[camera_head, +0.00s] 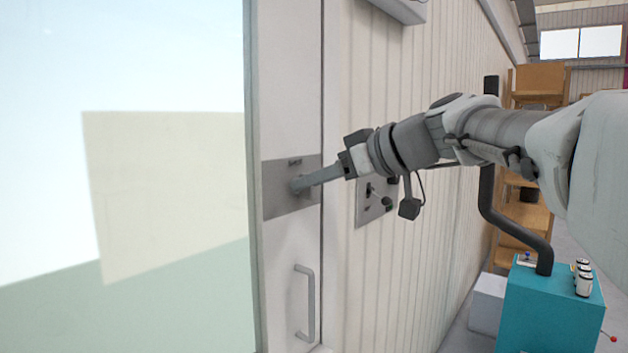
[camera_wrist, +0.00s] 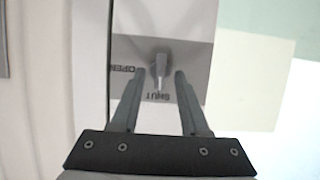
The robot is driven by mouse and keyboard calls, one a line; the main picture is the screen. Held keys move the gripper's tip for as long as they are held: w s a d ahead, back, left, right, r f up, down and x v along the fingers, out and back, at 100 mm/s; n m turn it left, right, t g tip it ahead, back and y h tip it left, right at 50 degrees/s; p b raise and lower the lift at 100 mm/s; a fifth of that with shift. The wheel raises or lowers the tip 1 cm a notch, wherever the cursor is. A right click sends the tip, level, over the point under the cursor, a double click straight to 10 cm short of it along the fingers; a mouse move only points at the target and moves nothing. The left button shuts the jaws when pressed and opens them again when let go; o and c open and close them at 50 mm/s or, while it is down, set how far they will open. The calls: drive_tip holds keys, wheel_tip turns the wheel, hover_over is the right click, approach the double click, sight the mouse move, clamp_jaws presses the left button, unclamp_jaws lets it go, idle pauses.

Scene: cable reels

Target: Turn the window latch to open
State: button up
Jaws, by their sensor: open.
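The window latch (camera_wrist: 160,66) is a small grey metal knob with a short lever on a grey plate (camera_wrist: 200,50). In the wrist view the lever points at the label SHUT, and the label OPEN is to its left. My gripper (camera_wrist: 159,74) is open, with one finger on each side of the latch in that view. I cannot tell whether either finger touches it. In the head view the plate (camera_head: 274,202) is on the white frame beside the glass. My gripper (camera_head: 299,185) reaches it there and hides most of the latch.
A bar handle (camera_head: 309,303) is below the plate. A switch panel (camera_head: 373,203) is on the ribbed wall, close to my wrist. A large glass pane (camera_head: 160,190) fills the left. A teal cabinet (camera_head: 550,310) and wooden shelves (camera_head: 538,80) stand at the right.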

drive_tip(key=shift+w+a+f, duration=0.1)
idle(0.3)
clamp_jaws()
idle(0.4)
drive_tip(key=shift+w+d+f+m+g+y+p, duration=0.2)
drive_tip(key=shift+m+g+y, duration=0.65)
drive_tip(key=shift+m, duration=1.4)
drive_tip(key=shift+w+d+f+m+g+y+p, duration=0.15)
drive_tip(key=shift+m+g+y+p, duration=0.15)
drive_tip(key=shift+m+y, duration=1.5)
drive_tip(key=shift+w+d+f+m+g+y+p, duration=0.15)
drive_tip(key=shift+m+g+y, duration=0.45)
drive_tip(key=shift+m, duration=2.05)
drive_tip(key=shift+a, duration=0.1)
